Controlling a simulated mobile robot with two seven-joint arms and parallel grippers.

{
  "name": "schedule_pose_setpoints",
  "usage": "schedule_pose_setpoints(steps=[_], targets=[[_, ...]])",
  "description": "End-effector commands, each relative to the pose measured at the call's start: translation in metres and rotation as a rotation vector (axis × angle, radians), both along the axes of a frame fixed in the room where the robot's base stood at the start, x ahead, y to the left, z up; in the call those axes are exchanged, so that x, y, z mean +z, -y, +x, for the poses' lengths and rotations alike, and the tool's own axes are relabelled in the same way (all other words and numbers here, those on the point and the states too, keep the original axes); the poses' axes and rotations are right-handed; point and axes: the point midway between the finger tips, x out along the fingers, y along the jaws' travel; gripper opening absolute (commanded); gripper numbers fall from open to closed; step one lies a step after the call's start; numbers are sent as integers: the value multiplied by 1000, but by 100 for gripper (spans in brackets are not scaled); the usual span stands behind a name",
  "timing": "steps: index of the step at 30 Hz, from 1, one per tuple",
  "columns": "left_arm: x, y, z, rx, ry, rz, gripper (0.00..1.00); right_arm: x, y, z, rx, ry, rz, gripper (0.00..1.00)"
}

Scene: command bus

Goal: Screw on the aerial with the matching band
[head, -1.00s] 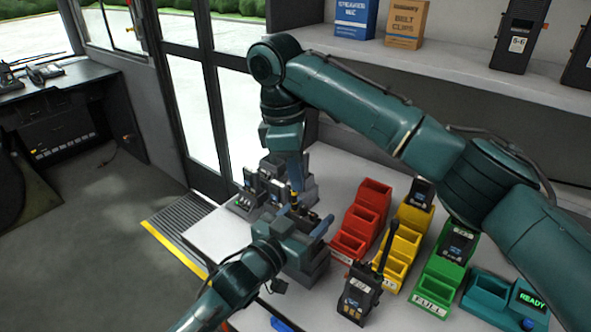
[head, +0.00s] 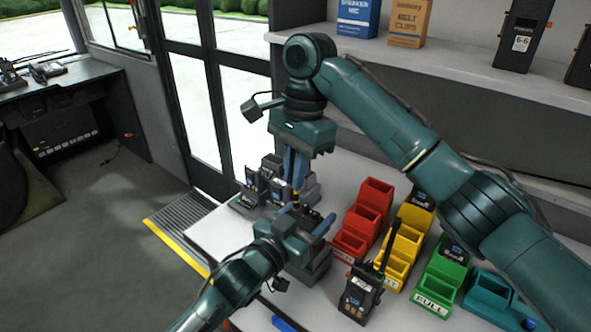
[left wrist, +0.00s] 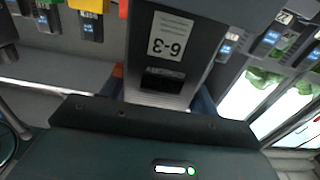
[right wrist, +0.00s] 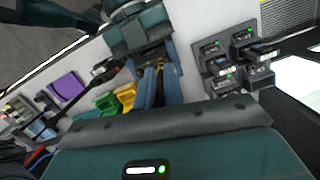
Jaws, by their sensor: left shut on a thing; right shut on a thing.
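My left gripper (head: 308,232) is shut on a dark radio (left wrist: 180,38) with a white label, which shows upside down in the left wrist view. In the head view the radio is mostly hidden by the gripper. My right gripper (head: 296,182) points down just above it, shut on a thin dark aerial with a yellow band (head: 296,197). The aerial also shows between the blue fingers in the right wrist view (right wrist: 160,68). Its lower end is at the radio's top; I cannot tell whether it is threaded in. Most of the aerial is hidden by the fingers.
A radio with an aerial (head: 358,292) stands at the table's front. Red bins (head: 366,215), yellow bins (head: 402,245) and green bins (head: 437,275) stand to the right. A charger with radios (head: 262,190) is behind my grippers. A shelf (head: 450,65) runs along the back.

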Motion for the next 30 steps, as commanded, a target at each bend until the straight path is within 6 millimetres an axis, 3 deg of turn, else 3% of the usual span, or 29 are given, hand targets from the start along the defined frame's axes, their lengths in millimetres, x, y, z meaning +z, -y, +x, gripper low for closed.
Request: schedule_pose_setpoints(steps=[3,8,13,14,22,30], targets=[[-2,4,-3,-8,-4,-2,0,-1,-2,0,-258,0,5,0],[-1,4,-3,-8,-4,-2,0,-1,-2,1,-542,0,4,0],[-1,4,-3,-8,-4,-3,0,0,-1,1,-553,0,2,0],[-1,4,-3,-8,-4,-3,0,0,-1,1,-553,0,2,12],[-1,4,-3,-8,-6,-5,0,0,-1,1,-552,0,-1,35],[-1,4,-3,-8,-6,-5,0,1,0,2,-552,1,-1,36]])
